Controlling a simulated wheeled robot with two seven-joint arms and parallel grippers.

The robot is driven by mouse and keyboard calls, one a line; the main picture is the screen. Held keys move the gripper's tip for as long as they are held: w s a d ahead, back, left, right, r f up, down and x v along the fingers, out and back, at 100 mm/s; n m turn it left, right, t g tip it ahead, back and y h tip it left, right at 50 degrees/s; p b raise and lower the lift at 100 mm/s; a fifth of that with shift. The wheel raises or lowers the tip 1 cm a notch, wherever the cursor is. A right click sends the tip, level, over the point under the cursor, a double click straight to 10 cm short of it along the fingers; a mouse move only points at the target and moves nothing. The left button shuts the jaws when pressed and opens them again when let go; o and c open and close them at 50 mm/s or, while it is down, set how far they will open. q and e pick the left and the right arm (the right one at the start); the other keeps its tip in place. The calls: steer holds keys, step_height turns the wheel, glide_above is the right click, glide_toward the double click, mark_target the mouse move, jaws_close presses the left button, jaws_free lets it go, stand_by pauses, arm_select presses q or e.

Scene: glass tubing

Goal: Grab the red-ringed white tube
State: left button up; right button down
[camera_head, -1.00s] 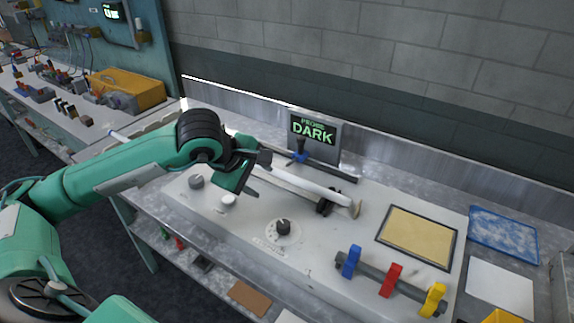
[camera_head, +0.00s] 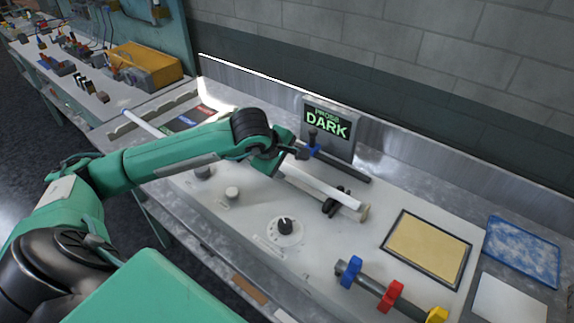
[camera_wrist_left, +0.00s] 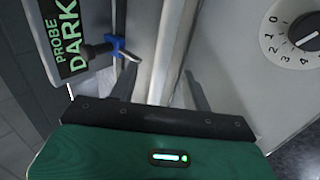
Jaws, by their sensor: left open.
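A long white tube (camera_head: 322,186) lies across the bench panel below the dark display, its right end by a black holder. I cannot make out a red ring on it. My left gripper (camera_head: 289,163) is over the tube's left end and hides that end. In the left wrist view the open fingers (camera_wrist_left: 160,70) stand on either side of a white tube (camera_wrist_left: 168,55). I cannot tell whether they touch it. A second pale tube (camera_head: 143,123) with a bluish end lies at the far left of the bench. My right gripper is out of view.
The "PROBE DARK" display (camera_head: 328,130) stands just behind the gripper, with a blue clamp (camera_head: 313,149) on a dark bar before it. A dial (camera_head: 285,226) and a bar with blue, red and yellow clips (camera_head: 391,295) are nearer. A tan pad (camera_head: 427,247) lies right.

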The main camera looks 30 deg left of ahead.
mark_target(293, 170)
arm_select(q)
steer(key=p+x, duration=0.2)
steer(key=x, duration=0.2)
steer(key=shift+s+f, duration=0.1)
steer(key=shift+f, duration=0.05)
steer(key=shift+w+f, duration=0.25)
steer(key=shift+f, duration=0.2)
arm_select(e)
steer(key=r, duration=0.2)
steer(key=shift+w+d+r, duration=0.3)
arm_select(q)
jaws_close()
